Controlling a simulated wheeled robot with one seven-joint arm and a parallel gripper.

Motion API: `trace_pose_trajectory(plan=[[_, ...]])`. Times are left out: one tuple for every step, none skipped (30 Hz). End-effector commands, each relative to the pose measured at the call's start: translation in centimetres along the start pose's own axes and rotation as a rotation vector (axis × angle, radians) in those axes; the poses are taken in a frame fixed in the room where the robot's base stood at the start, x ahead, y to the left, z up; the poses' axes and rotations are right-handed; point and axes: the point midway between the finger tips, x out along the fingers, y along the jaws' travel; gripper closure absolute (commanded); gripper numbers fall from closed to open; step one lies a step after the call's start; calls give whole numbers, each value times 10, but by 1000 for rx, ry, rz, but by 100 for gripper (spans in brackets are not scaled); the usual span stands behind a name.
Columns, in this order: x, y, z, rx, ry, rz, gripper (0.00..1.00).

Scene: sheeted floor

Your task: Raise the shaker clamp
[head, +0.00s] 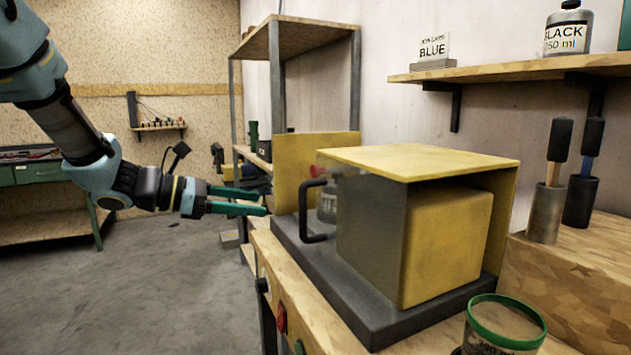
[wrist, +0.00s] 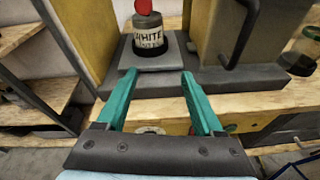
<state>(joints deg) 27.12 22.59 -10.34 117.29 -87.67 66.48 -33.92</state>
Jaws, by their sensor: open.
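The shaker (head: 375,230) is a yellow and grey machine on a dark base on the bench; its front and side also show in the wrist view (wrist: 222,35). A can labelled WHITE (wrist: 148,38) stands on its grey plate (wrist: 160,62). My gripper (head: 262,201) is open and empty, left of the shaker. In the wrist view its teal fingers (wrist: 158,74) point toward the plate, apart from the can.
A dark bent handle (head: 306,210) sticks out from the shaker's grey side, near my fingertips. A yellow panel (head: 293,175) rises behind the can. A green-rimmed container (head: 503,325) stands at the bench's front right. The floor (head: 130,265) at left is clear.

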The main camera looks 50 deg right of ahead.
Motion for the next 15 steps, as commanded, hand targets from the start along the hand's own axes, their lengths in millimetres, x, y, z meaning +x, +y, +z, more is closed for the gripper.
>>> trace_pose_trajectory(plan=[[14, 8, 12, -42, -74, 11, 31], [19, 12, 20, -63, -113, 18, 31], [25, 17, 30, -90, -158, 27, 31], [28, 20, 36, -106, -187, 31, 31], [30, 23, 40, -119, -210, 35, 31], [33, 26, 46, -133, -235, 39, 31], [34, 28, 49, -141, -249, 41, 31], [35, 29, 51, -146, -259, 43, 31], [38, 30, 54, -149, -266, 43, 31], [39, 30, 55, -151, -269, 44, 31], [42, 30, 56, -152, -271, 44, 31], [45, 31, 58, -152, -271, 44, 31], [49, 31, 59, -152, -270, 44, 31], [54, 31, 60, -152, -268, 43, 31], [60, 31, 62, -152, -268, 42, 31]])
